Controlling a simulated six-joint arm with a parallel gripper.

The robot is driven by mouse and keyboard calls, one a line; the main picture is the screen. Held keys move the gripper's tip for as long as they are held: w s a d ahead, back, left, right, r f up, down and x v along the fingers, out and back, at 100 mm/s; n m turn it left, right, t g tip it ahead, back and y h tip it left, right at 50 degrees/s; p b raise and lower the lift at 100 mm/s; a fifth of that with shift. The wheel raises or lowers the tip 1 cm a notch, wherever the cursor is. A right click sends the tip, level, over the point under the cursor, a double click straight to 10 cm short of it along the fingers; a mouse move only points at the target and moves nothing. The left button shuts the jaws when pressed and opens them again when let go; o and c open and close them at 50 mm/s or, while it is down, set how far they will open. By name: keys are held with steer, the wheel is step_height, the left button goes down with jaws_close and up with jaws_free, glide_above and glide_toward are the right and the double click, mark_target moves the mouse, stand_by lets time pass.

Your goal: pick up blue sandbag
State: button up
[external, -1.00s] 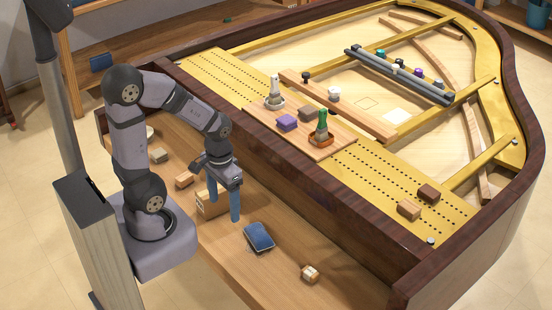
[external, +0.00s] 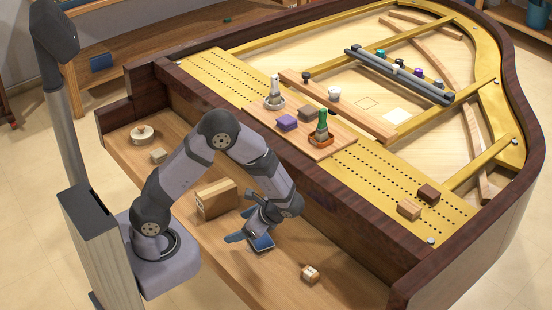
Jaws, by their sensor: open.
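The blue sandbag (external: 262,243) lies flat on the wooden key shelf in front of my arm. It is a dark blue pad, partly hidden by my gripper. My gripper (external: 247,240) is open and reaches down at the sandbag, one blue finger showing at its left and another over it. Whether the fingers touch the sandbag cannot be told.
A cardboard box (external: 216,199) stands just left of my gripper. A small wooden block (external: 310,273) lies to the right. A round light piece (external: 142,134) and a small block (external: 158,155) sit at the shelf's far left. The dark piano wall (external: 340,210) rises behind the sandbag.

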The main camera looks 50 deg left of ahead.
mark_target(263, 238)
steer(key=w+d+f+m+t+y+b, duration=0.1)
steer(key=w+f+m, duration=0.1)
steer(key=w+d+f+m+t+y+b, duration=0.1)
steer(key=w+f+m+t, duration=0.1)
steer(key=w+d+f+m+t+y+b, duration=0.1)
steer(key=d+f+m+y, duration=0.1)
steer(key=f+m, duration=0.1)
steer(key=shift+w+f, duration=0.1)
steer(key=shift+w, duration=0.3)
steer(key=shift+w+d+f+m+t+y, duration=0.3)
steer(key=shift+w+d+m+t, duration=0.1)
steer(key=shift+t, duration=0.2)
steer(key=shift+p+x, duration=0.3)
steer(key=shift+x, duration=1.15)
steer(key=shift+p+x, duration=0.5)
steer(key=shift+x, duration=1.7)
steer(key=shift+r, duration=0.1)
steer(key=c, duration=1.4)
steer(key=shift+c, duration=0.2)
steer(key=shift+r, duration=0.1)
